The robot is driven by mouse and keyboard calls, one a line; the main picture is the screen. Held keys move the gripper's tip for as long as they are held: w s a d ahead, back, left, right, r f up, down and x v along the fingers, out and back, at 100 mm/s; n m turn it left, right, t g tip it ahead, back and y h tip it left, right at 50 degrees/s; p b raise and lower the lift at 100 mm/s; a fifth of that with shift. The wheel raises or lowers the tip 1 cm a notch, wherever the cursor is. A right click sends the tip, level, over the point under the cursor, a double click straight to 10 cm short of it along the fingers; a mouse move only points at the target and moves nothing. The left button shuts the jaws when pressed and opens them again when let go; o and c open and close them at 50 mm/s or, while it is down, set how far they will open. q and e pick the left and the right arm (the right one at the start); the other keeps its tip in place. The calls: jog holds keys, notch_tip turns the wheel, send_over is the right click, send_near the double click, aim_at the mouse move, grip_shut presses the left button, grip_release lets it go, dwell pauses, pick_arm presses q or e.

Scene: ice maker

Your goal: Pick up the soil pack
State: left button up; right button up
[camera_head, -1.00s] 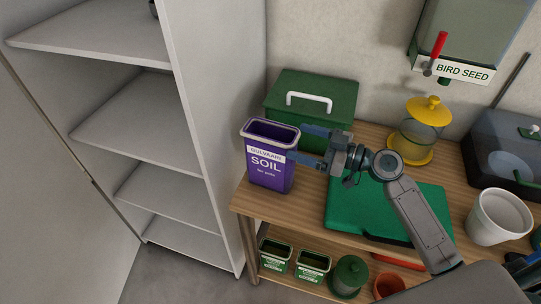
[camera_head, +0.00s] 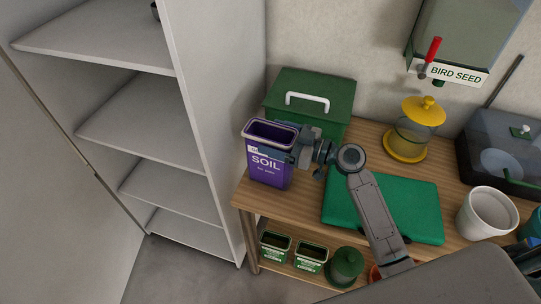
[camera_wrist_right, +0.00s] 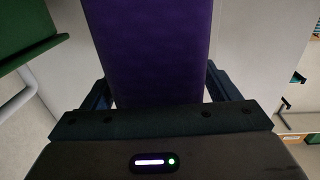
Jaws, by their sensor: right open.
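The purple soil pack (camera_head: 268,170) stands upright at the left end of the wooden table, its top open and its white label partly covered by a gripper finger. My right gripper (camera_head: 281,151) reaches it from the right, with its fingers along the pack's sides. In the right wrist view the purple pack (camera_wrist_right: 155,50) fills the middle, between the two open fingers of the right gripper (camera_wrist_right: 158,90). I cannot tell whether either finger touches it. My left gripper is not in view.
A green box with a white handle (camera_head: 308,103) stands just behind the pack. A green mat (camera_head: 420,212), a yellow-topped feeder (camera_head: 412,130) and a white pot (camera_head: 487,213) are to the right. Grey shelving (camera_head: 200,120) rises on the left. Small green pots (camera_head: 310,257) sit on the lower shelf.

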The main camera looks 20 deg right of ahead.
jog(key=shift+c, duration=0.6)
jog(key=c, duration=1.5)
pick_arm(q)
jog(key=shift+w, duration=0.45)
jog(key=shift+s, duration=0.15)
pick_arm(e)
jog(key=shift+r, duration=0.15)
